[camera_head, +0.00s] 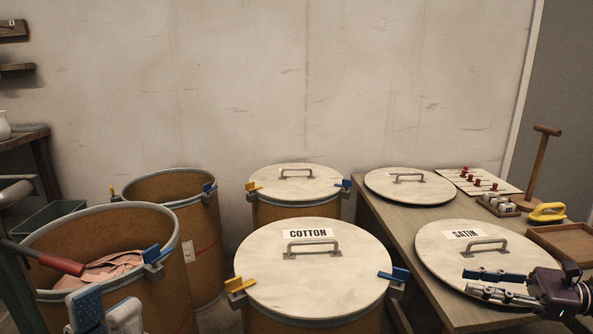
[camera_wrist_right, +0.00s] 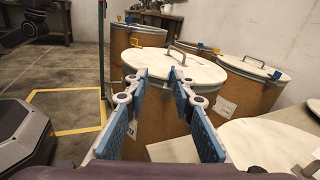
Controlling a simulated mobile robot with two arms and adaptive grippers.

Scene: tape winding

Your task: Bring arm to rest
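My right gripper (camera_head: 488,284) reaches in from the right in the head view, over the lid labelled SATIN (camera_head: 440,248) on the table. Its two fingers point left and are apart, with nothing between them. The right wrist view shows the same open fingers (camera_wrist_right: 158,80) with blue pads, and drums beyond them. My left gripper (camera_head: 105,312) is at the bottom left of the head view, in front of the open drum (camera_head: 150,290). Its fingers stand upward and apart, with nothing seen between them; its lower part is cut off by the frame.
A drum with a lid labelled COTTON (camera_head: 270,260) stands in the middle. Another lidded drum (camera_head: 272,180) and an open drum (camera_head: 205,235) stand behind. The wooden table (camera_head: 395,225) holds another lid (camera_head: 380,182), a yellow-handled tool (camera_head: 547,212) and a tray (camera_head: 565,245).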

